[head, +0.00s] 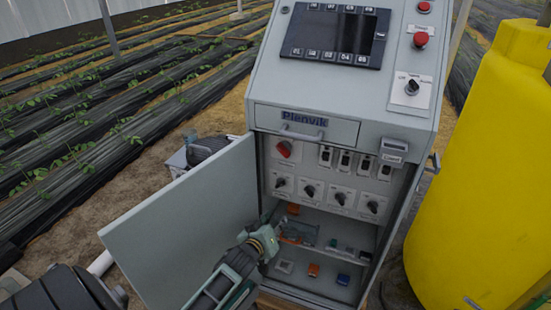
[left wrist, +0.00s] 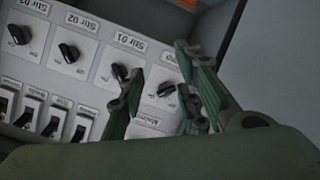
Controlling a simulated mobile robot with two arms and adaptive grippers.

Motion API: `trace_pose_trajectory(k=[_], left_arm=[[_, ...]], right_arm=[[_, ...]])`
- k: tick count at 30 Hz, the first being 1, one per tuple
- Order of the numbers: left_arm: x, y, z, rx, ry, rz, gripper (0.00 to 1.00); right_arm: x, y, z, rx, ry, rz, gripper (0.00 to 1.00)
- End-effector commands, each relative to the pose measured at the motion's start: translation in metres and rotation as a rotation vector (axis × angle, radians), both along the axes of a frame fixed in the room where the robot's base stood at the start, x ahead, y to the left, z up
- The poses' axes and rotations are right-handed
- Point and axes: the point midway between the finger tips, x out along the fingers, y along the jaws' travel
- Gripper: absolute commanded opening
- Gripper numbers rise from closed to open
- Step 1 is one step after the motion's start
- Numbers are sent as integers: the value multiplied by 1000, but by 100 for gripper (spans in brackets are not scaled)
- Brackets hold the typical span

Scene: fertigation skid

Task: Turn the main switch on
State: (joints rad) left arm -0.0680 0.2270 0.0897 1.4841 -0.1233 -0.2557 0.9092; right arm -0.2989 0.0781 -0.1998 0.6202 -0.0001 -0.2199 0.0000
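The red rotary main switch (head: 284,149) sits at the upper left of the panel inside the open cabinet (head: 345,95). Its handle looks tilted. My left gripper (head: 272,218) is at the cabinet opening, below the red switch and apart from it. A label plate (left wrist: 149,130) shows between the fingers; the red switch is not visible in that view. My right gripper is not in view.
The open cabinet door (head: 185,225) stands left of my left arm. Black rotary knobs (head: 308,190) and several breakers (head: 345,160) share the panel. A shelf below holds small parts (head: 314,270). A yellow tank (head: 490,170) stands at the right.

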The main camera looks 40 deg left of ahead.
Motion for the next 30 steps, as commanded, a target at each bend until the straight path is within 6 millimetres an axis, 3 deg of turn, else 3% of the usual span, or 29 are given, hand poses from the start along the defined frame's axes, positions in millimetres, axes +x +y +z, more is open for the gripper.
trace_pose_trajectory(k=[1, 3, 6, 9, 13, 24, 30], left_arm=[[17, 10, 43, -33, -104, 26, 31], [30, 20, 95, -80, -218, 52, 31], [36, 29, 150, -130, -338, 72, 31], [38, 32, 180, -159, -400, 79, 31], [46, 36, 191, -170, -420, 81, 31], [100, 48, 190, -168, -417, 81, 31], [112, 51, 188, -168, -416, 80, 31]], right_arm=[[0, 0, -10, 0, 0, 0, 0], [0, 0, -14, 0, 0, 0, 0], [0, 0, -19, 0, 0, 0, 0], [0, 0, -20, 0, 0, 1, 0], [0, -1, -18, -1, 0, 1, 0], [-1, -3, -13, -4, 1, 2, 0], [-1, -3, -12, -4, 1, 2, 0]])
